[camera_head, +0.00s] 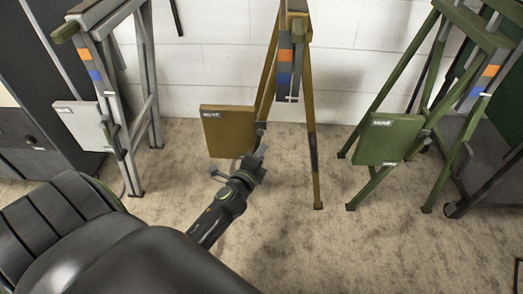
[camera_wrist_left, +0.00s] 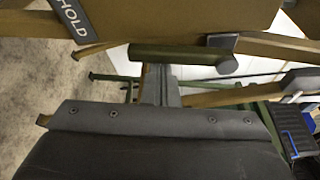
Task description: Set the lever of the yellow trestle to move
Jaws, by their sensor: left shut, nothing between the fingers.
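The yellow trestle (camera_head: 312,110) stands in the middle of the head view, with a brown-yellow panel (camera_head: 228,132) on its left side bearing a small label too small to read surely. In the left wrist view the panel (camera_wrist_left: 180,16) fills the top, with a dark HOLD label (camera_wrist_left: 74,18). A dark green-grey bar (camera_wrist_left: 178,54), seemingly the lever's grip, lies across below it. My left gripper (camera_head: 259,156) is shut and empty, just below and right of the panel. Its fingers (camera_wrist_left: 160,84) point at the bar; whether they touch it I cannot tell. My right gripper is not in view.
A grey trestle (camera_head: 151,75) with a light panel stands at the left, and a green trestle (camera_head: 377,100) with a green panel (camera_head: 388,140) at the right. A white wall (camera_head: 225,60) is behind. The carpet (camera_head: 390,250) at front right is clear.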

